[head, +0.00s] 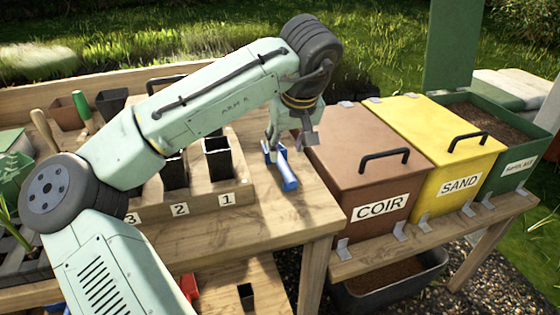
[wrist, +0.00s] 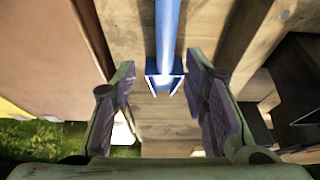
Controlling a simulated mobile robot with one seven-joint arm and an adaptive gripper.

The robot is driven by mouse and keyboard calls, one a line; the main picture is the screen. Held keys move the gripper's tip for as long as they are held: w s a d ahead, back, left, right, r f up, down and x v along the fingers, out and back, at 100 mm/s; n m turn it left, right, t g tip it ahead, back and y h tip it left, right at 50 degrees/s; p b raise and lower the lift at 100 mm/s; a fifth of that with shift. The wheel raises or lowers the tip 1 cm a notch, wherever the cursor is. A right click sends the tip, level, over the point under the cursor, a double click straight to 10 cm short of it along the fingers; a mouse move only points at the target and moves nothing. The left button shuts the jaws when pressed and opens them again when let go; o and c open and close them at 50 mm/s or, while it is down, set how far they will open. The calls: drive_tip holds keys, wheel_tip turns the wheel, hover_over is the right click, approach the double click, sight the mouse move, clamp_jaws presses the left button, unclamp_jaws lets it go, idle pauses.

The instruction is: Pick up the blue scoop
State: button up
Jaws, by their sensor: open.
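The blue scoop (head: 288,180) lies on the wooden bench between the numbered pot rack and the coir bin, its handle toward the front edge. Its head is partly hidden by my gripper in the head view. In the wrist view the scoop (wrist: 167,35) runs down from the top middle, its open end near the centre. My gripper (head: 291,138) is above the scoop's head end. In the wrist view my gripper (wrist: 160,80) is open and empty, with one finger on each side of the scoop's line. I cannot tell how high the fingers are above it.
A wooden rack (head: 205,207) with black pots stands left of the scoop. The brown COIR bin (head: 350,150) stands close on the right, then the yellow SAND bin (head: 445,150) and a green bin (head: 515,172). Bare bench lies in front of the scoop.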

sight(281, 158)
drive_tip(key=x, duration=0.2)
drive_tip(key=p+x, duration=0.1)
drive_tip(key=x, duration=0.1)
drive_tip(key=shift+w+a+f, duration=0.1)
drive_tip(key=shift+a, duration=0.3)
drive_tip(key=shift+w+f, duration=0.15)
drive_tip(key=shift+f, duration=0.25)
clamp_jaws()
